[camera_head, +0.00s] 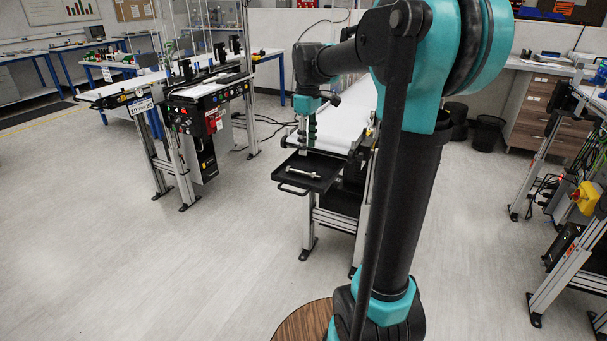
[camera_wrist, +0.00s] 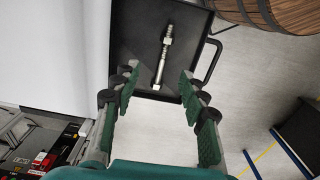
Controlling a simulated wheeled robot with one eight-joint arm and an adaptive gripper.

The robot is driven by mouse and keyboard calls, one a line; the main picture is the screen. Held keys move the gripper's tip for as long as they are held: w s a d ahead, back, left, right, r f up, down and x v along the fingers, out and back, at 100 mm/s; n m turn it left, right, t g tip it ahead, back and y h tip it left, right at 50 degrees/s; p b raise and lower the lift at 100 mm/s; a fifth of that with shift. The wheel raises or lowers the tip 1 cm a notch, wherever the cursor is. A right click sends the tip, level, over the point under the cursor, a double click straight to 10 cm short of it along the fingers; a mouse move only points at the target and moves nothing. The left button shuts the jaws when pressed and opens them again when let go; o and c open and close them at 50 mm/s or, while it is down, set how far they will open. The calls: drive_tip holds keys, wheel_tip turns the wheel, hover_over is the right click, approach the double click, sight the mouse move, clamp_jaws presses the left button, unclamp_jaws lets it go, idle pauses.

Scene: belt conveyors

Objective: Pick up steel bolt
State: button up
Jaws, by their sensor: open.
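The steel bolt (camera_head: 304,172) lies in a black tray (camera_head: 291,186) at the near end of a white belt conveyor. My gripper (camera_head: 303,150) hangs over the far side of the tray in the head view. In the wrist view my gripper (camera_wrist: 158,82) is open, its green-padded fingers spread to either side of the bolt's near end. Nothing is between the fingers' pads in their grip; I cannot tell the exact height above the bolt.
The tray has raised rims and a handle (camera_wrist: 211,62). The white conveyor belt (camera_head: 345,122) runs back behind it. A wooden barrel (camera_wrist: 284,14) stands beside the tray in the wrist view. Other conveyors (camera_head: 165,88) stand at left; open floor (camera_head: 130,260) lies front left.

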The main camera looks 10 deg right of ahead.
sight(307, 171)
wheel_tip(307, 171, down, 3)
drive_tip(key=shift+f, duration=0.15)
drive_tip(key=shift+s+a+f, duration=0.1)
drive_tip(key=shift+s+f, duration=0.05)
drive_tip(key=shift+f, duration=1.2)
drive_tip(key=shift+s+a+f, duration=0.1)
drive_tip(key=shift+s+f, duration=0.05)
drive_tip(key=shift+f, duration=1.2)
clamp_jaws()
